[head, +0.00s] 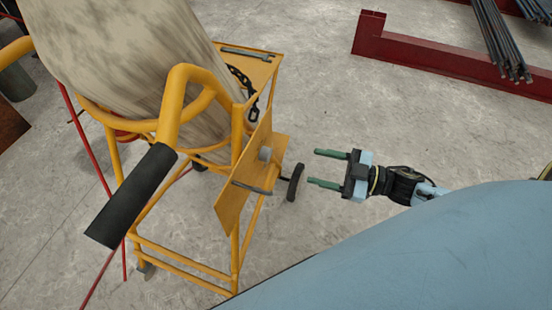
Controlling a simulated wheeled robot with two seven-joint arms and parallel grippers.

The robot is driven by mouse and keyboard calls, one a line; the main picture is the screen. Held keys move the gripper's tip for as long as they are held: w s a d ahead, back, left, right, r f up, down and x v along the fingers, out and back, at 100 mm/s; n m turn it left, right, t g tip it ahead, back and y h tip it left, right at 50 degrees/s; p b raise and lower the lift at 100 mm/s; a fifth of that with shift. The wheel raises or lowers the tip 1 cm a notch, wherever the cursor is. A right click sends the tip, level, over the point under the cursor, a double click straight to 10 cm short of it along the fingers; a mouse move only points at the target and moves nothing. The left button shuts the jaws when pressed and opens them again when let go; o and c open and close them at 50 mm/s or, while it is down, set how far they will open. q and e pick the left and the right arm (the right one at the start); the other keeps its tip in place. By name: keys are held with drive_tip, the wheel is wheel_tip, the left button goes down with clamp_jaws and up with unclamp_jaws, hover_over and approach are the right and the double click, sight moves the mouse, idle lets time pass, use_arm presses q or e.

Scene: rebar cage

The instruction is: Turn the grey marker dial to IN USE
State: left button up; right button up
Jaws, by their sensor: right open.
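The grey dial (265,154) is a small round knob on the face of a yellow plate (238,190) on the side of the yellow cart frame. Its markings are too small to read from here. My right gripper (314,167) comes in from the right, with its two green fingers open, apart from each other and pointing left toward the plate. It is empty and a short way to the right of the dial, not touching it. My left gripper is not in view.
A dark curved handle (295,182) sticks out between the plate and my right gripper. A chain and wrench (250,53) are on the cart's top shelf.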

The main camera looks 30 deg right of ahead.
sight(270, 155)
drive_tip(key=b+x, duration=0.2)
drive_tip(key=x, duration=0.8)
drive_tip(key=shift+f, duration=0.1)
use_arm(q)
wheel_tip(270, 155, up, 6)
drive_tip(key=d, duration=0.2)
use_arm(e)
drive_tip(key=shift+w+a, duration=0.5)
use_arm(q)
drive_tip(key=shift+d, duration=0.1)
use_arm(e)
drive_tip(key=shift+c, duration=0.3)
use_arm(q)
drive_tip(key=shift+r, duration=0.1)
use_arm(e)
drive_tip(key=c, duration=0.9)
